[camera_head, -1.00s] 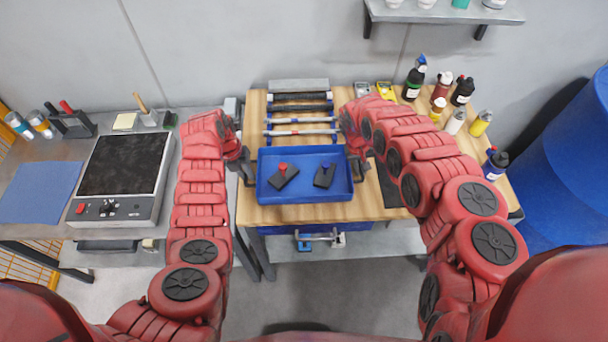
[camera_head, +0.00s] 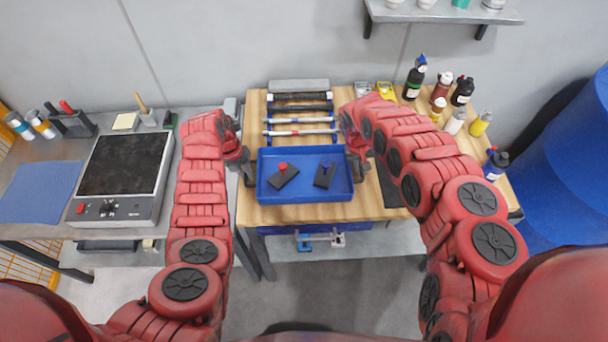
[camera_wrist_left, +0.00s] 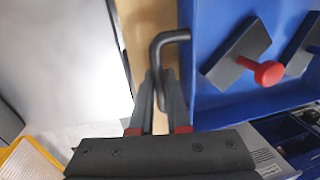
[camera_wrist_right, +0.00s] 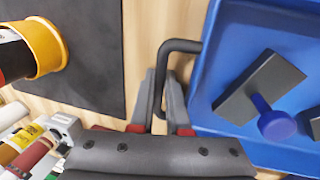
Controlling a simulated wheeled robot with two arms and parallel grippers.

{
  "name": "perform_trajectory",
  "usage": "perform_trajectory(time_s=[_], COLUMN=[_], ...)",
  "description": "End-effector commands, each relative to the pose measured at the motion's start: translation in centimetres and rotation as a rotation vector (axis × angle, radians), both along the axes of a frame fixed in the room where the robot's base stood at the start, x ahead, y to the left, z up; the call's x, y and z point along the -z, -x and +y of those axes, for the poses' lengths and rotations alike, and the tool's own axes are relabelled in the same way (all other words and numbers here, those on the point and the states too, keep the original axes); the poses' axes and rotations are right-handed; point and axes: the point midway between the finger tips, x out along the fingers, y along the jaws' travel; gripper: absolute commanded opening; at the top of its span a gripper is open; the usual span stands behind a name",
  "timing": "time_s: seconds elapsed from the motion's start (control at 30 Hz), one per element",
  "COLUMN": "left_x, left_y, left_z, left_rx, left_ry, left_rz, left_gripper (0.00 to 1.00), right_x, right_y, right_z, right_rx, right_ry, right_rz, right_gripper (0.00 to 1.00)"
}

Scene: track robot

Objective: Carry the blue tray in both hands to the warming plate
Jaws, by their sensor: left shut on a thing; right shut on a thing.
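The blue tray (camera_head: 305,195) is level over the front part of the wooden bench, holding two dark blocks, one with a red knob (camera_head: 283,176) and one with a blue knob (camera_head: 325,174). My left gripper (camera_head: 249,172) is shut on the tray's left black handle (camera_wrist_left: 160,60). My right gripper (camera_head: 354,168) is shut on the right black handle (camera_wrist_right: 168,70). Whether the tray touches the bench I cannot tell. The warming plate (camera_head: 124,165), a dark square top on a silver body with a red button and a knob, stands on the grey table at the left.
A blue mat (camera_head: 38,192) lies left of the plate. A gap separates the bench from the grey table (camera_head: 30,230).

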Motion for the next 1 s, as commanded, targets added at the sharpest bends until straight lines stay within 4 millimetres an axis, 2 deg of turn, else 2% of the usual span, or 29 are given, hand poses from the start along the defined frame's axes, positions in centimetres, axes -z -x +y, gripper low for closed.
perform_trajectory(time_s=[0.47,1.0], left_x=[-0.6,-5.2], left_y=[0.0,-0.1], left_z=[-0.1,-0.2], left_rx=[0.001,0.002], left_ry=[0.002,0.003], left_rz=[-0.001,-0.002], left_gripper=[0.0,0.0], right_x=[-0.6,-5.1], right_y=[-0.1,-0.1], right_z=[0.1,0.1], right_rx=[-0.002,-0.002], right_ry=[-0.001,-0.001], right_rz=[-0.003,-0.003], right_gripper=[0.0,0.0])
